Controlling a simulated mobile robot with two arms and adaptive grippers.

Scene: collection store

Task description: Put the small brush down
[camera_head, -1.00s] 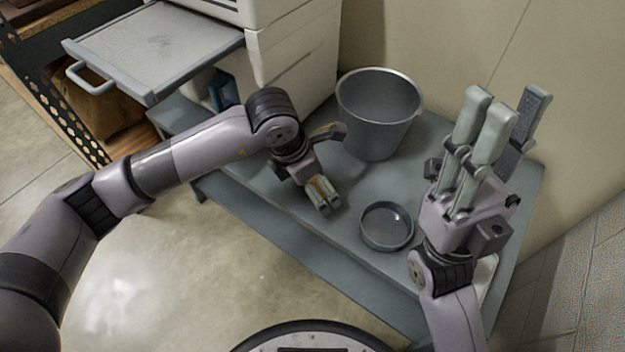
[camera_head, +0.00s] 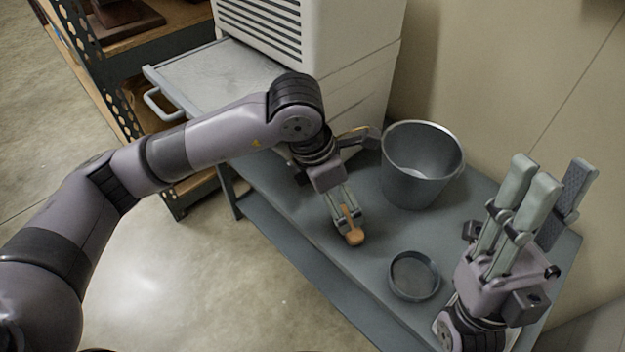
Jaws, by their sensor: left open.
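The small brush shows as a thin orange-brown wooden handle with a rounded end (camera_head: 355,238), between the fingers of my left gripper (camera_head: 346,222). That gripper points down at the grey table top and is open around the brush. The rest of the brush is hidden by the fingers and palm. The rounded end looks at or very near the table top; I cannot tell whether it touches. My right gripper (camera_head: 540,195) is at the right, fingers pointing up and spread, open and empty.
A grey bucket (camera_head: 420,165) stands on the grey table (camera_head: 300,222) behind my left gripper. A shallow round dark dish (camera_head: 414,276) lies to the right of the brush. A white cabinet (camera_head: 350,60) with a pulled-out tray (camera_head: 215,75) is at the back.

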